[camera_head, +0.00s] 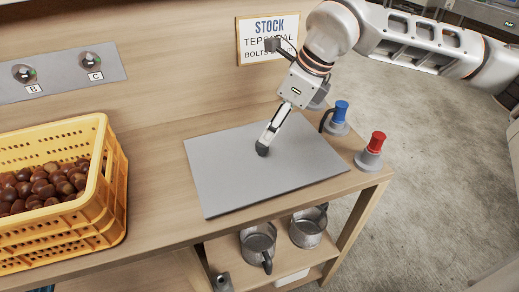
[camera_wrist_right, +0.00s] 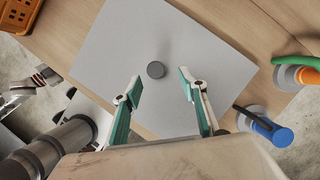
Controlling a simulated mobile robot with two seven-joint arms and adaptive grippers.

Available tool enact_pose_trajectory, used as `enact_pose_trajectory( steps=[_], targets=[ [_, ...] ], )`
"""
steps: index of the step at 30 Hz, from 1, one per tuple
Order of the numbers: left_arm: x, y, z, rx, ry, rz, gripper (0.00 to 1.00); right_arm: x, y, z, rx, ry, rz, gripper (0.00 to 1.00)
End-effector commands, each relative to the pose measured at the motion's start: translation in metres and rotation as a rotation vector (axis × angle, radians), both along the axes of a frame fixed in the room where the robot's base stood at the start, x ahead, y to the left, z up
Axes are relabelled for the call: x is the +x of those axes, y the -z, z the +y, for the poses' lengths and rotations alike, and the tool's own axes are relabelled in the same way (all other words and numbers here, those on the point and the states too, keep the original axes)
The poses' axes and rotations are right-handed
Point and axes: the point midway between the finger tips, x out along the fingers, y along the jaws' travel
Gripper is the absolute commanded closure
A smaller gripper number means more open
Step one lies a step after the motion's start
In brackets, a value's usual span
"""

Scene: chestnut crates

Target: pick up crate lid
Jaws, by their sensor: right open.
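The crate lid (camera_head: 225,172) is a flat grey panel with a dark round knob (camera_wrist_right: 156,69). It lies on the wooden table, and it also fills the middle of the right wrist view (camera_wrist_right: 130,45). My right gripper (camera_head: 267,138) is over the lid's middle, pointing down at the knob. In the right wrist view my right gripper (camera_wrist_right: 160,80) is open, with one finger to each side of the knob and nothing held. I cannot tell how far the fingertips are above the lid. My left gripper is not in view.
A yellow crate (camera_head: 110,190) full of chestnuts (camera_head: 45,185) stands at the left. A blue-topped (camera_head: 340,112) and a red-topped (camera_head: 376,142) item stand by the table's right end. A sign (camera_head: 267,40) is on the back panel. Metal jugs (camera_head: 258,240) sit on the lower shelf.

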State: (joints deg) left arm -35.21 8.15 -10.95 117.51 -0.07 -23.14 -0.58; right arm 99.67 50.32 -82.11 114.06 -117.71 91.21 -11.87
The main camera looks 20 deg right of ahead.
Motion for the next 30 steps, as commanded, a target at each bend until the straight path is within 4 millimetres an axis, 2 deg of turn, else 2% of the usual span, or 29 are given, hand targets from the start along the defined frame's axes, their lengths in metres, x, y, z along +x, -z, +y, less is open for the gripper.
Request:
enact_pose_trajectory(
  steps=[1, 5, 15, 23, 24, 28, 30],
  targets=[
    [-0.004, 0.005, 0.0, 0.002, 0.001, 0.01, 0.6, 0.001, 0.008, 0.002, 0.0, -0.001, 0.004, 0.58],
    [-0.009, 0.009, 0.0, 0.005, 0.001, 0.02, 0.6, 0.003, 0.015, 0.006, 0.0, -0.002, 0.002, 0.58],
    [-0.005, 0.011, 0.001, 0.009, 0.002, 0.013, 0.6, 0.011, 0.055, 0.023, 0.001, -0.002, 0.004, 0.58],
    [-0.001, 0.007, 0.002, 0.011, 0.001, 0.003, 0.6, 0.013, 0.057, 0.025, 0.001, 0.0, 0.0, 0.58],
    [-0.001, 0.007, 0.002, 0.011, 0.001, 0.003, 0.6, 0.013, 0.057, 0.025, 0.001, 0.0, 0.0, 0.63],
    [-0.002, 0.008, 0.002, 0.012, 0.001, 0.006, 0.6, 0.013, 0.057, 0.025, 0.001, 0.0, 0.0, 0.97],
    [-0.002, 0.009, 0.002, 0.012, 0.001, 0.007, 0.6, 0.013, 0.058, 0.025, 0.001, 0.0, 0.0, 1.0]
  ],
)
